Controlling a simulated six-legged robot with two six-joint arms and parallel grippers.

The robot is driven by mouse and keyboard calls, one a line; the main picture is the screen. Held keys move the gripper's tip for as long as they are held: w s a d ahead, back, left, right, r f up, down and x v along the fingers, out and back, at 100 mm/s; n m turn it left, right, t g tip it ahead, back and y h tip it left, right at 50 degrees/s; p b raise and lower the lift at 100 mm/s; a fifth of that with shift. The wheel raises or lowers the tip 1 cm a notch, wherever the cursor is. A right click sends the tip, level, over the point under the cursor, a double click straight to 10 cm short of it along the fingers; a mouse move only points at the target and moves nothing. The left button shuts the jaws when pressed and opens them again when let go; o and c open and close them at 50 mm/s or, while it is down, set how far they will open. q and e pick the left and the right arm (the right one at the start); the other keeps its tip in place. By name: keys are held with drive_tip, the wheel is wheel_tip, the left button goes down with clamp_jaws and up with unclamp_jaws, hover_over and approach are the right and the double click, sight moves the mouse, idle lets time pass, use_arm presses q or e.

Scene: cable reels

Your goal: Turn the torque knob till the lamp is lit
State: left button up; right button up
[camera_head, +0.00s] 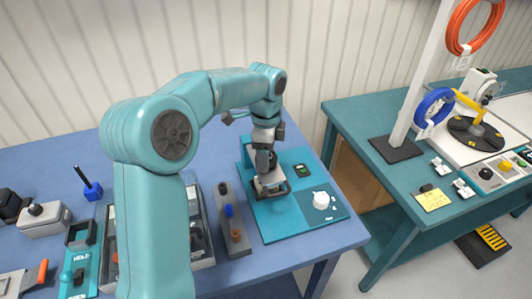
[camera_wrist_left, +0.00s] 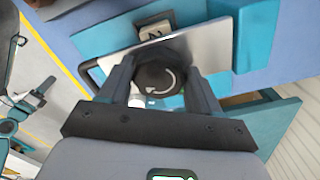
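A black round knob (camera_wrist_left: 158,80) with a white curved arrow on its face shows in the left wrist view. My left gripper (camera_wrist_left: 159,68) has one finger on each side of it, with no gap visible at the tips. In the head view my left gripper (camera_head: 264,162) points down at a fixture on the teal board (camera_head: 280,222) and hides the knob. On that board are a small black window with a green mark (camera_head: 301,169) and a white round part (camera_head: 321,200). I cannot tell which is the lamp; none glows clearly. My right gripper is out of view.
The board lies at the right end of the blue table (camera_head: 215,167). A grey strip with coloured knobs (camera_head: 234,222) stands left of it. A teal table (camera_head: 350,117) with a blue cable reel (camera_head: 432,108) stands at the right, across a gap.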

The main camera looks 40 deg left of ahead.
use_arm(q)
drive_tip(key=shift+o, duration=1.2)
drive_tip(key=shift+r, duration=0.25)
wheel_tip(320, 180, up, 16)
drive_tip(key=p, duration=0.2)
drive_tip(key=shift+f, duration=0.1)
